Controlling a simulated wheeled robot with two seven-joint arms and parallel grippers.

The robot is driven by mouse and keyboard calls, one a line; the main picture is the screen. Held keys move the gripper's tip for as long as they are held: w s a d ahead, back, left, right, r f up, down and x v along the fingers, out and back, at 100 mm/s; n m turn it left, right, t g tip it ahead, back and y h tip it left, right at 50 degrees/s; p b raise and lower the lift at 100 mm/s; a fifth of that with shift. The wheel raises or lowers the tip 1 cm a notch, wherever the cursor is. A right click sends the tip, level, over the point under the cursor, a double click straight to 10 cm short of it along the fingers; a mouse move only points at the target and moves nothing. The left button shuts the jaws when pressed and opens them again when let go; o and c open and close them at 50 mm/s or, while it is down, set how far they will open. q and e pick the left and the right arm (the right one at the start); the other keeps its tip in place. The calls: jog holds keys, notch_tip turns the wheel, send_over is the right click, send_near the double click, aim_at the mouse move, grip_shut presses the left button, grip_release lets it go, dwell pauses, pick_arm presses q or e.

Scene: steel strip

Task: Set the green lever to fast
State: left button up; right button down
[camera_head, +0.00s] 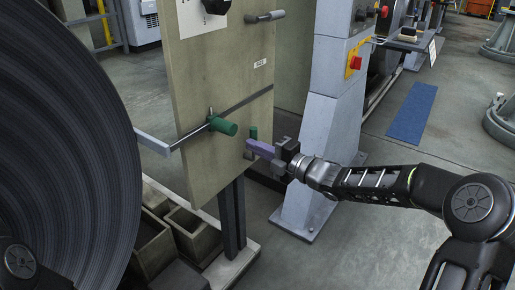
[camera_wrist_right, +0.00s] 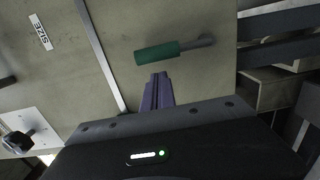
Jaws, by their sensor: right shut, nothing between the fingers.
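A small upright lever with a green grip (camera_head: 253,132) and a grey lower part stands on the beige panel (camera_head: 212,70), below a dark strip. In the right wrist view this green grip (camera_wrist_right: 157,53) lies across the picture, with its grey stem to the right.
A large dark coil (camera_head: 70,140) fills the left side. A grey handle (camera_head: 265,17) and a dark knob sit higher on the panel. A grey post (camera_head: 320,130) with a red button stands behind my right arm. Open boxes (camera_head: 190,232) lie under the panel.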

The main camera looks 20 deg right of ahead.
pick_arm(q)
jog(key=shift+f, duration=0.1)
pick_arm(e)
jog(key=shift+w+d, duration=0.4)
jog(key=shift+w, duration=0.05)
jog(key=shift+r, duration=0.1)
